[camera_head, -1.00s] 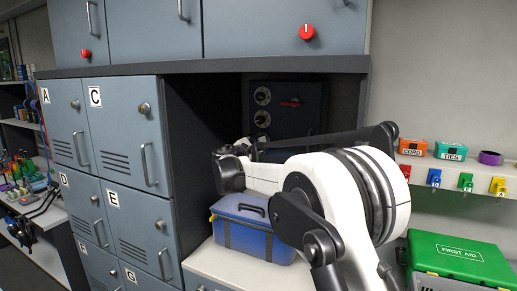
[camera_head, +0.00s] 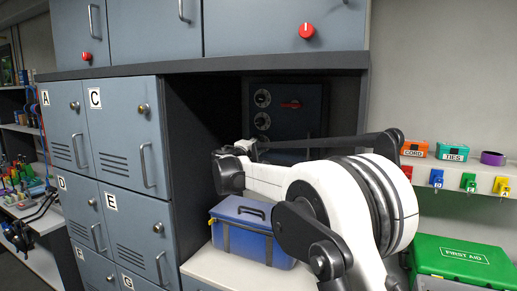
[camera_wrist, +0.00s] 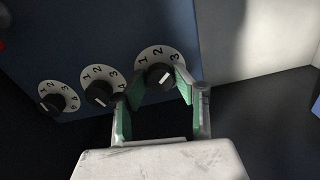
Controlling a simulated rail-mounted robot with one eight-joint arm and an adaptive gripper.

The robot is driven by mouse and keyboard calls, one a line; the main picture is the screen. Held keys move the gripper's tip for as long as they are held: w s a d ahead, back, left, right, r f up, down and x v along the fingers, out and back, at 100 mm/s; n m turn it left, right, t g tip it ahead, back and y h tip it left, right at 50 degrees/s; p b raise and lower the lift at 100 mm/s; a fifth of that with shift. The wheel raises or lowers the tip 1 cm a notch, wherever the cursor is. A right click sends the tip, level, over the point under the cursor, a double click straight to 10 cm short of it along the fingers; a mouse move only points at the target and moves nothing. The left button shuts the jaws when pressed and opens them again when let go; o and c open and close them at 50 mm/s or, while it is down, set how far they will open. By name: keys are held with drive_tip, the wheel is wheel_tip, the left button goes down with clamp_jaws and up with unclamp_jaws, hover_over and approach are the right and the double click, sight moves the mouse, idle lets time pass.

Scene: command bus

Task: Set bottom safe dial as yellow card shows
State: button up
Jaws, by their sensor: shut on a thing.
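The dark safe (camera_head: 312,122) stands in the recess, with two dials showing in the head view: an upper one (camera_head: 262,98) and one below it (camera_head: 262,120). My arm covers the lower part. In the wrist view three numbered dials lie in a row: left (camera_wrist: 58,98), middle (camera_wrist: 100,88) and right, the bottom dial (camera_wrist: 149,54), farthest from the red handle. My gripper (camera_wrist: 157,82) has its green-padded fingers either side of the bottom dial's black knob (camera_wrist: 153,76) and is shut on it. Numbers 1, 2 and 3 show on that dial; its exact setting is unclear. No yellow card can be made out.
A blue box (camera_head: 250,230) sits on the counter below the safe. Grey lockers (camera_head: 125,130) stand at left. A shelf at right holds an orange box (camera_head: 415,148), a teal box (camera_head: 452,151) and coloured tags. A green first aid case (camera_head: 462,262) is below.

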drive_tip(key=shift+m, duration=0.7)
drive_tip(key=o, duration=1.1)
drive_tip(key=shift+o, duration=0.2)
drive_tip(key=v, duration=1.2)
drive_tip(key=shift+d, duration=0.1)
